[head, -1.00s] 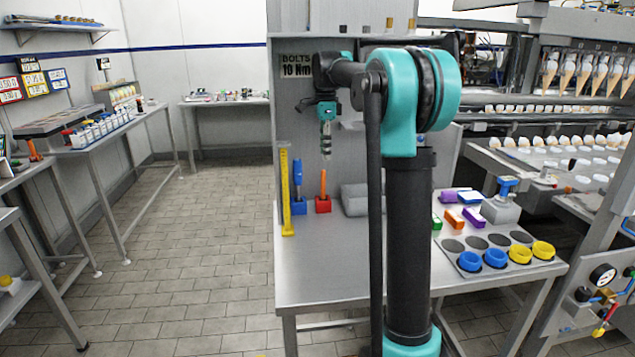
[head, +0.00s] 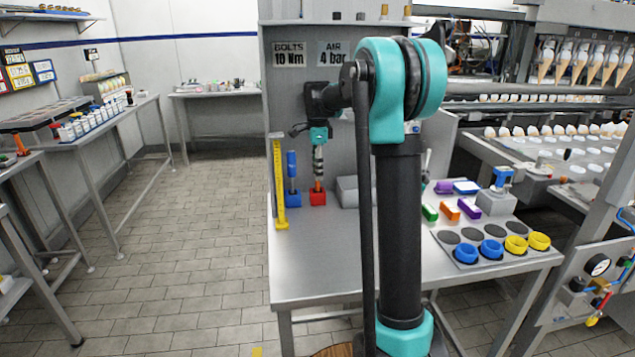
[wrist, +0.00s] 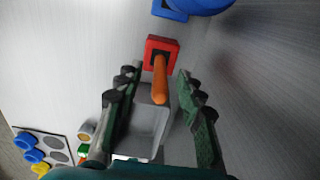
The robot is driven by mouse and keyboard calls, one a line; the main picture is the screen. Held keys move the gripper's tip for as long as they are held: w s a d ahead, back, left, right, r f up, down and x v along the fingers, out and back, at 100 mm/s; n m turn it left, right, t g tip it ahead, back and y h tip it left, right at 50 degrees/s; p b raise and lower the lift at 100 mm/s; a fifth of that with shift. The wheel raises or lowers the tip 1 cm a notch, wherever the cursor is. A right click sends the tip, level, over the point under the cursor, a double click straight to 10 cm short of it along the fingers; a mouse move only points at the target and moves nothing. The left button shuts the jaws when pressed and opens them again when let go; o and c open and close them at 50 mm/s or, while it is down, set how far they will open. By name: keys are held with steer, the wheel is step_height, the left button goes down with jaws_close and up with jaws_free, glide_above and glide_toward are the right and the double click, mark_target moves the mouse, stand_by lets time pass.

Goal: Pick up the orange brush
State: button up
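The orange brush (head: 318,186) stands upright in a red holder (head: 317,199) on the steel table; only its orange handle shows. My gripper (head: 318,168) points down right above it and covers the upper handle in the head view. In the wrist view the orange brush (wrist: 160,85) rises from the red holder (wrist: 162,43) into the space between the two green fingers of my gripper (wrist: 156,92). The fingers are open and apart, with visible gaps on both sides of the handle.
A grey bin (head: 347,191) is close on the right. The table front (head: 315,260) is clear.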

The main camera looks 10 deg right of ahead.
steer(key=shift+f, duration=0.6)
jaws_close()
steer(key=shift+r, duration=0.1)
step_height(320, 180, up, 10)
steer(key=shift+f, duration=0.1)
stand_by(0.3)
